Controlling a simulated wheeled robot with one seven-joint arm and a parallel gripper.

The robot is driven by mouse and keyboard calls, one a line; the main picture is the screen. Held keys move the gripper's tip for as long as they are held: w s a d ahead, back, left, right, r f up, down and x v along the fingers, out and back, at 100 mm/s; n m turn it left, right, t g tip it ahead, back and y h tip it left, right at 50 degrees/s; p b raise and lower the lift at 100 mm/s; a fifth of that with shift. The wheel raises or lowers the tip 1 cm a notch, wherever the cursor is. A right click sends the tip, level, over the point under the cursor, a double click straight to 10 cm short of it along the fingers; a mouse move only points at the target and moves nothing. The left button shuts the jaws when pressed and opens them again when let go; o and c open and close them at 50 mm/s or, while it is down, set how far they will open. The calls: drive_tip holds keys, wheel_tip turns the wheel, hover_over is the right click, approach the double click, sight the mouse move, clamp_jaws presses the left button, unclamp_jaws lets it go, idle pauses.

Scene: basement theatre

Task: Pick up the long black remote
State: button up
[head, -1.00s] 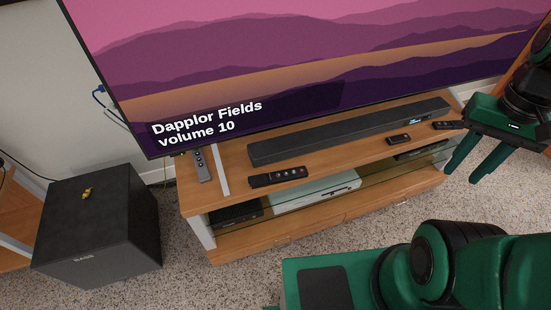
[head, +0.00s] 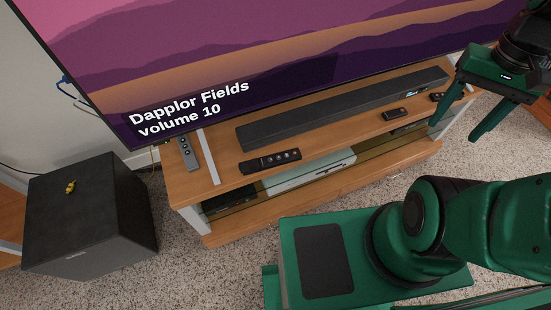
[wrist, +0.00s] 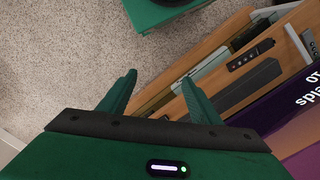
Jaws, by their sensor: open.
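The long black remote (head: 270,161) lies on the front of the wooden TV stand (head: 215,194), left of its middle, in front of the soundbar (head: 340,110). It also shows in the wrist view (wrist: 247,55), at the upper right. My gripper (head: 455,131) is at the right of the head view, in front of the stand's right end and well away from the remote. Its fingers are apart and empty in the wrist view (wrist: 159,80). Nothing hides the remote in either view.
A grey remote (head: 188,153) lies at the stand's left end. Two small dark remotes or boxes (head: 395,114) (head: 437,97) lie toward its right end. A large TV (head: 250,70) rises behind. A black subwoofer (head: 88,215) stands on the carpet at left.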

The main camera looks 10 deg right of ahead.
drive_tip(key=w+a+f+m+g+y, duration=0.1)
drive_tip(key=w+a+f+g, duration=0.1)
drive_tip(key=w+f, duration=0.6)
drive_tip(key=m+y, duration=0.8)
drive_tip(key=y, duration=0.3)
approach(281, 156)
drive_tip(key=shift+g, duration=0.3)
drive_tip(key=d, duration=0.4)
drive_tip(key=shift+s+r, duration=0.15)
drive_tip(key=shift+r, duration=0.1)
drive_tip(key=shift+a+f+y, duration=0.3)
drive_tip(key=shift+a+y, duration=0.2)
drive_tip(key=shift+a, duration=0.05)
drive_tip(key=x, duration=1)
drive_tip(key=shift+w+a+f, duration=0.1)
drive_tip(key=shift+w+a, duration=0.2)
drive_tip(key=shift+a, duration=0.15)
drive_tip(key=shift+c, duration=0.4)
drive_tip(key=c, duration=1.1)
